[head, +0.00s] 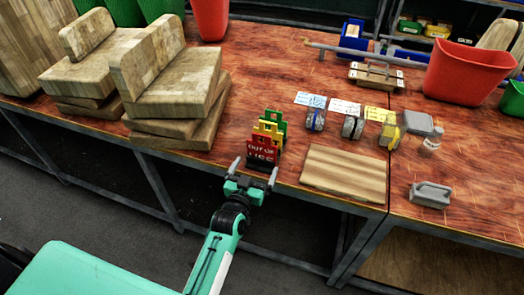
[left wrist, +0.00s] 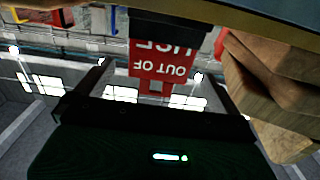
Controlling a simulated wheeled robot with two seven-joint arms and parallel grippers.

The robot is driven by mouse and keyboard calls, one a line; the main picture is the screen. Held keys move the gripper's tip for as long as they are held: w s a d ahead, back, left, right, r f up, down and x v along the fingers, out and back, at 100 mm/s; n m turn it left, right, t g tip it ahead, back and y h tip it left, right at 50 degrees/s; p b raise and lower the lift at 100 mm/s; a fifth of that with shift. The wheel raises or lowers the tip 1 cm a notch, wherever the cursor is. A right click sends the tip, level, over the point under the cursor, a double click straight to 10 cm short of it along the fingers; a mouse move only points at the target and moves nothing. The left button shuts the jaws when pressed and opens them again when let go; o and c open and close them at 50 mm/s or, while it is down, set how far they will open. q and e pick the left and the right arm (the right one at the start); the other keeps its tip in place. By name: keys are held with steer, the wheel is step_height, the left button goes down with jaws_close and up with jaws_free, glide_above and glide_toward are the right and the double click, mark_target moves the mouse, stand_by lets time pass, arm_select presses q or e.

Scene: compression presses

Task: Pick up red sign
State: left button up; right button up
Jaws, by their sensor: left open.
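The red sign (head: 262,148) with white lettering stands near the front edge of the wooden table, in front of a yellow sign and a green sign (head: 275,118). My left gripper (head: 254,172) is open just in front of the red sign, at about table-edge height. In the left wrist view the red sign (left wrist: 163,65) appears upside down, reading "OUT OF" and part of "USE", between and beyond the spread fingers of my left gripper (left wrist: 152,90). I cannot tell whether a finger touches it. My right gripper is not in view.
Stacked wooden blocks (head: 180,95) stand left of the signs. A grey handled block (head: 430,194) and a red bin (head: 468,72) are farther right.

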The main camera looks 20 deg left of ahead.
mark_target(261, 152)
arm_select(q)
steer(key=w, duration=0.4)
steer(key=shift+w+r+p, duration=0.15)
steer(key=shift+w+p, duration=0.2)
steer(key=shift+w, duration=0.15)
steer(key=w, duration=0.2)
steer(key=w+p, duration=0.1)
steer(key=shift+w+r, duration=0.15)
steer(key=shift+r, duration=0.1)
steer(key=shift+w, duration=0.5)
steer(key=shift+f, duration=0.1)
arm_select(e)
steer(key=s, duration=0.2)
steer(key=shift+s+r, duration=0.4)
arm_select(q)
steer(key=shift+c, duration=0.4)
steer(key=c, duration=0.6)
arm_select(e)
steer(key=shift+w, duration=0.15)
